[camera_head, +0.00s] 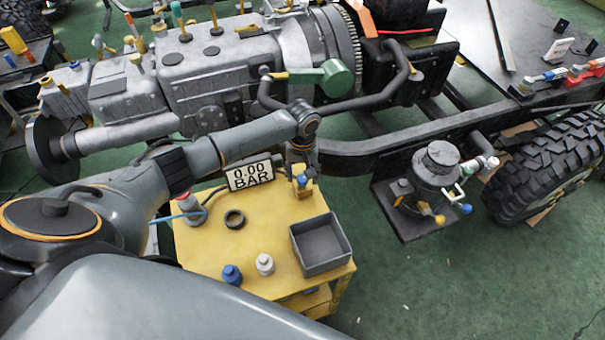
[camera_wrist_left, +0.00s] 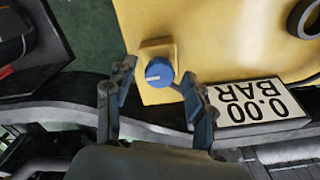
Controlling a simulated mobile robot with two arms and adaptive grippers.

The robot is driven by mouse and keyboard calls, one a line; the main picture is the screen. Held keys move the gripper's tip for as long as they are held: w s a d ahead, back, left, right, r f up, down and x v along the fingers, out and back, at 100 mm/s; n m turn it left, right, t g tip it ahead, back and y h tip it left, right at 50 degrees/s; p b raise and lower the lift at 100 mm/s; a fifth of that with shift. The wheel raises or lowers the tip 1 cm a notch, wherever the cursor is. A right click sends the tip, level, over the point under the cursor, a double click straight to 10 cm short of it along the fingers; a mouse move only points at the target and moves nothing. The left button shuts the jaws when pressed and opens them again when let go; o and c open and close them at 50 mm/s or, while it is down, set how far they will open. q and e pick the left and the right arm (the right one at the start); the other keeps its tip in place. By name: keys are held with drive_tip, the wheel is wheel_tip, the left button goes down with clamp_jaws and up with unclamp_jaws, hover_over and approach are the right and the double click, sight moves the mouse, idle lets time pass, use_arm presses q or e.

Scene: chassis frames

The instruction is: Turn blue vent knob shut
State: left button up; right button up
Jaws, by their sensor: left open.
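The blue vent knob (camera_wrist_left: 159,72) sits on a small yellow block (camera_wrist_left: 157,50) in the left wrist view. It is round with a pale line across its face. In the head view the knob (camera_head: 301,183) is small, at the back edge of the yellow cart (camera_head: 200,246). My left gripper (camera_head: 300,166) points down over the knob. In the left wrist view the gripper (camera_wrist_left: 158,80) is open, with one finger to each side of the knob and nothing held. I cannot tell whether a fingertip touches it. My right gripper is not in view.
A sign reading 0.00 BAR (camera_head: 250,175) stands beside the knob. The cart also bears a grey tray (camera_head: 346,236), a dark ring (camera_head: 234,219), a blue cap (camera_head: 232,275) and a white cap (camera_head: 265,264). The chassis rail (camera_head: 375,157) runs close behind.

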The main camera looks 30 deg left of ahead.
use_arm(q)
drive_tip(key=shift+c, duration=0.6)
clamp_jaws()
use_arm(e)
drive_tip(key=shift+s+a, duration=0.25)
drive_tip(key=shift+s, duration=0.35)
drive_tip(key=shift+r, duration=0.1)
